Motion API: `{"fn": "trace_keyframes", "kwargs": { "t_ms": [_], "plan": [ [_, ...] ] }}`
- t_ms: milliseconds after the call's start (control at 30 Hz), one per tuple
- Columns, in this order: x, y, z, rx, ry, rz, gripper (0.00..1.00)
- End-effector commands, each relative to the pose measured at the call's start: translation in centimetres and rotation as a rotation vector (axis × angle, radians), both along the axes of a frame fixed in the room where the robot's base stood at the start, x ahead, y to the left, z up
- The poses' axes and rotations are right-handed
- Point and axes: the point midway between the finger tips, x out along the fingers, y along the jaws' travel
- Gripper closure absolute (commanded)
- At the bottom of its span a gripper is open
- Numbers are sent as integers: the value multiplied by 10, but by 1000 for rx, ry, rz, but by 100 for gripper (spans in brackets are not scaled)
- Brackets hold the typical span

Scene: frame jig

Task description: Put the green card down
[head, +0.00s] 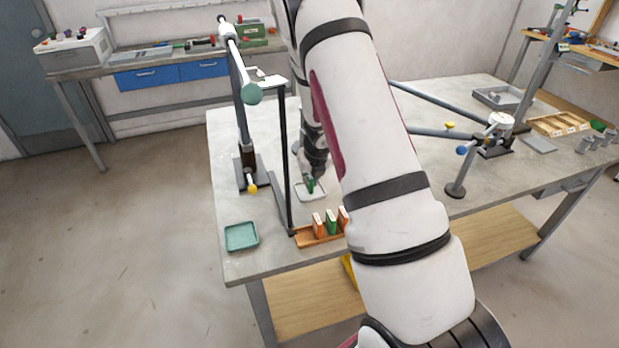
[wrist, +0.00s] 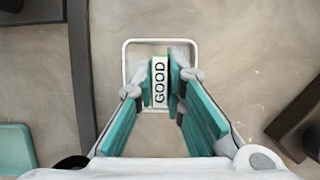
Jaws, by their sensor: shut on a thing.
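My gripper (head: 312,180) is shut on a green card (head: 310,186). In the wrist view, the card's narrow top edge shows a white label reading GOOD (wrist: 159,82) between the teal fingers (wrist: 160,84). The card is upright, over a white-rimmed rectangle (head: 312,196) on the bench. Its rim surrounds the card in the wrist view (wrist: 125,62). I cannot tell whether the card's lower edge touches the surface. Another green card (head: 331,222) stands between orange cards in a wooden rack (head: 308,239).
A teal tray (head: 241,237) lies at the bench's near left corner. A thin dark post (head: 286,165) rises close left of my gripper, and a stand with a teal-ended arm (head: 241,110) is further left. Bare bench lies between the tray and the stand.

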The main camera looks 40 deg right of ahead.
Motion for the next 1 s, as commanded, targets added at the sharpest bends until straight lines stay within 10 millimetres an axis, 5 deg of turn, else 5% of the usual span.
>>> {"fn": "trace_keyframes", "kwargs": {
  "t_ms": [400,433,500,1000],
  "plan": [
    [1,0,-4,0,-1,0,100],
    [1,0,-3,-1,-1,1,82],
    [1,0,-3,-1,-1,1,69],
    [-4,2,13,-3,-2,3,69]
  ]
}}
